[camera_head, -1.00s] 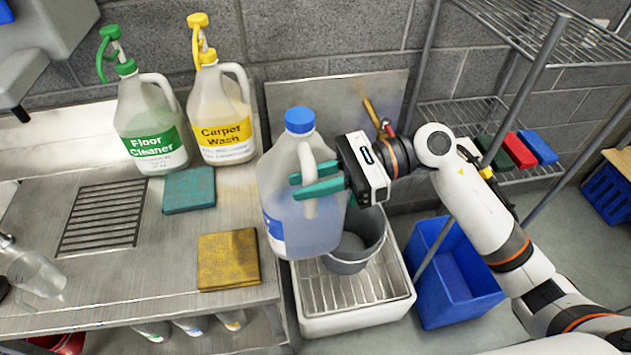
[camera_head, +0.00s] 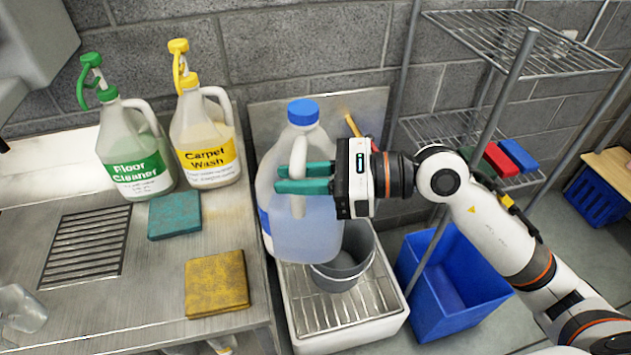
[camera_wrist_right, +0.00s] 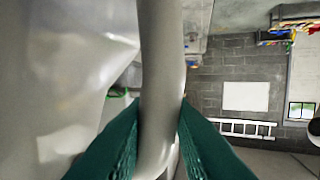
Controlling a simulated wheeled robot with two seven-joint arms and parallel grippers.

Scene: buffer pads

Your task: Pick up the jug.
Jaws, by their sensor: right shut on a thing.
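The jug with a blue cap (camera_head: 303,112) is translucent, with bluish liquid and a blue label at its left side. It is upright in the head view, in front of the grey bucket and above the drain tray. My right gripper (camera_head: 284,178) has its green fingers shut around the jug's handle. In the right wrist view the pale handle (camera_wrist_right: 160,85) runs between the two green fingers (camera_wrist_right: 152,145), with the jug's body (camera_wrist_right: 60,80) at left. The jug's base hides part of the tray. My left gripper is not in view.
A grey bucket (camera_head: 345,272) stands on the white drain tray (camera_head: 375,327). A blue bin (camera_head: 440,310) is to its right. Floor cleaner (camera_head: 130,150) and carpet wash (camera_head: 205,140) jugs, a teal pad (camera_head: 174,216) and a yellow pad (camera_head: 217,282) are on the steel counter. Wire shelves (camera_head: 520,45) stand at right.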

